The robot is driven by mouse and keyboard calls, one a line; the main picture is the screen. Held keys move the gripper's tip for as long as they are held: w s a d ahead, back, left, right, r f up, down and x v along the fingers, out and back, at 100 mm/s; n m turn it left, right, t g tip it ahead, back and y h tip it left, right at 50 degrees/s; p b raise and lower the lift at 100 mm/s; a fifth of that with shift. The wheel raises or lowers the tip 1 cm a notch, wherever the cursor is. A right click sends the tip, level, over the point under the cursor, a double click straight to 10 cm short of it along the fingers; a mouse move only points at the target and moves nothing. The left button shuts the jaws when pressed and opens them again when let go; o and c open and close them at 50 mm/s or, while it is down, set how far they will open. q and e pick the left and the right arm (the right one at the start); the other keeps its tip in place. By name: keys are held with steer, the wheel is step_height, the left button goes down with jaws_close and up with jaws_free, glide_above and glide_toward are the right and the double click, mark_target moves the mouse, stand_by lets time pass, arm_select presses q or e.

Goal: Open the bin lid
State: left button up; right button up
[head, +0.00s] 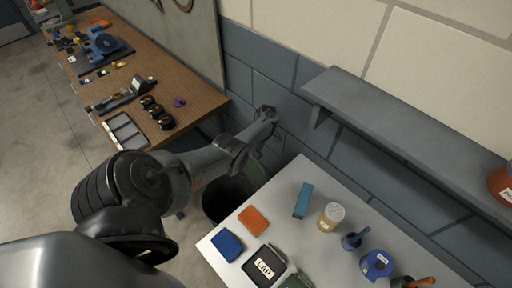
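The bin (222,208) stands on the floor between the wooden bench and the light grey table. Its dark round opening shows below my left forearm, which covers part of it. A greenish piece (256,167) stands up behind the opening, close to the wall; it looks like the lid, raised, but my arm hides part of it. My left gripper (266,113) is at the far end of the arm, near the blue wall, above and behind the bin. Its fingers are too small to tell open from shut. My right gripper is out of view.
The light grey table (317,258) holds an orange block (254,219), a blue block (228,244), a black box marked LAP (265,267) and several containers. A grey shelf (400,116) juts from the wall. The wooden bench (184,92) carries tools and parts.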

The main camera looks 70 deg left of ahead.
arm_select(q)
steer(key=p+v, duration=0.2)
steer(key=v, duration=0.9)
steer(key=shift+a+r, duration=0.2)
stand_by(0.4)
